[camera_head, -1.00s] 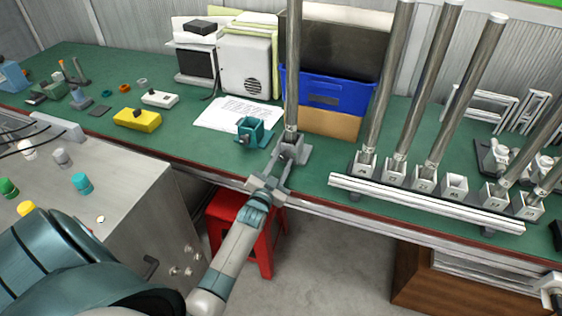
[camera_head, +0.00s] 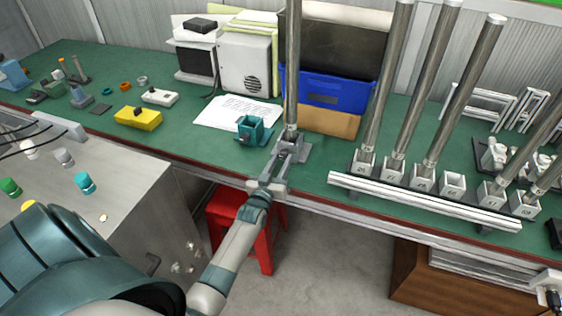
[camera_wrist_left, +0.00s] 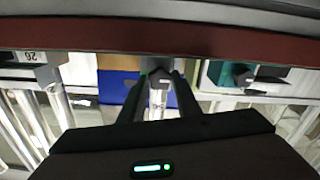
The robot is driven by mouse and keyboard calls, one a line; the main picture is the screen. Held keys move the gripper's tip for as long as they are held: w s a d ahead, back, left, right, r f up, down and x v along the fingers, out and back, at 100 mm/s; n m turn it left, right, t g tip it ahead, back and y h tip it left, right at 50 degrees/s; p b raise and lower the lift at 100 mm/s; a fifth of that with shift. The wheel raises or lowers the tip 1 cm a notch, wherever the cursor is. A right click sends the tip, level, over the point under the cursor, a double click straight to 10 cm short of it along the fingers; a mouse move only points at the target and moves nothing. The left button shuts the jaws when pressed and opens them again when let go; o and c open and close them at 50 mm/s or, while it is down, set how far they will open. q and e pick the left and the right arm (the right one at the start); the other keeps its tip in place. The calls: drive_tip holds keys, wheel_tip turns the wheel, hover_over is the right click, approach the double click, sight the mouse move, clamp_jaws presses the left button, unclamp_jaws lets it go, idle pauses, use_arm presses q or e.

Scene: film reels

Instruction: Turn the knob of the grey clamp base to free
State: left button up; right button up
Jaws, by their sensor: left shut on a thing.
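The grey clamp base (camera_head: 292,148) stands near the front edge of the green bench, with a tall metal pole (camera_head: 292,70) upright in it. My left gripper (camera_head: 279,168) reaches in from the front and is shut at the near side of this base. In the left wrist view, the two dark fingers (camera_wrist_left: 160,95) close on a small dark piece, the knob (camera_wrist_left: 160,76). In the head view the fingers largely hide the knob, and I cannot read its setting. A pale and black piece at the lower right edge seems to be part of my right gripper (camera_head: 549,283); its jaws are unclear.
A teal clamp base (camera_head: 250,129) stands just left of the grey one. A blue bin (camera_head: 325,91) is behind. A rack (camera_head: 425,200) of numbered sockets with several poles stands to the right. A red stool (camera_head: 262,240) is below the bench edge.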

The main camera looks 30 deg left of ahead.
use_arm(q)
drive_tip(key=shift+f, duration=0.1)
drive_tip(key=o, duration=1.1)
drive_tip(key=shift+s, duration=0.15)
drive_tip(key=shift+s+d, duration=0.1)
drive_tip(key=shift+s, duration=0.15)
drive_tip(key=b+v, duration=0.2)
drive_tip(key=v, duration=1.4)
drive_tip(key=shift+s, duration=0.35)
use_arm(e)
drive_tip(key=w+a+r+t, duration=0.2)
drive_tip(key=w+a, duration=0.1)
drive_tip(key=w, duration=0.6)
drive_tip(key=shift+a+y, duration=0.25)
drive_tip(key=shift+y, duration=0.15)
drive_tip(key=shift+s+f, duration=0.15)
